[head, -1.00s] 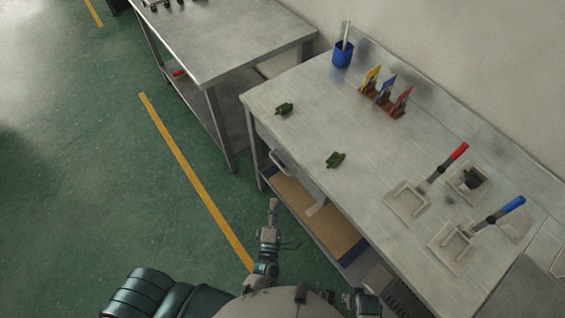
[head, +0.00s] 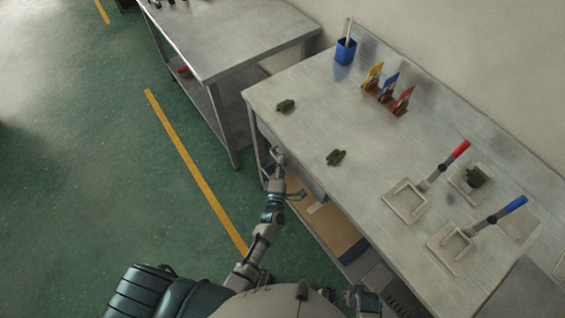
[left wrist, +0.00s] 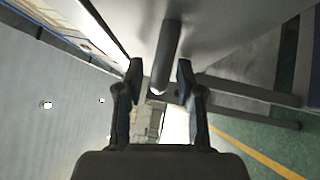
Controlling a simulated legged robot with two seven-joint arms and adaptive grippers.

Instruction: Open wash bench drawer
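The wash bench (head: 300,86) is a metal table on the right in the head view. Its drawer (head: 308,182) sits under the bench top on the near side and looks closed. My left gripper (head: 277,156) is at the drawer front, over the handle, which it mostly hides in that view. In the left wrist view the handle (left wrist: 169,50) is a grey bar ahead, between the two spread fingertips of the left gripper (left wrist: 160,72). The fingers look apart from the bar. Part of my right arm shows at the bottom edge; its gripper state is unclear.
On the bench lie two dark green pieces (head: 285,106) (head: 336,157), a blue cup (head: 346,51) and trays with red- and blue-handled tools. A lower shelf (head: 325,222) holds brown board. Another metal table (head: 225,45) stands behind. Green floor to the left is clear.

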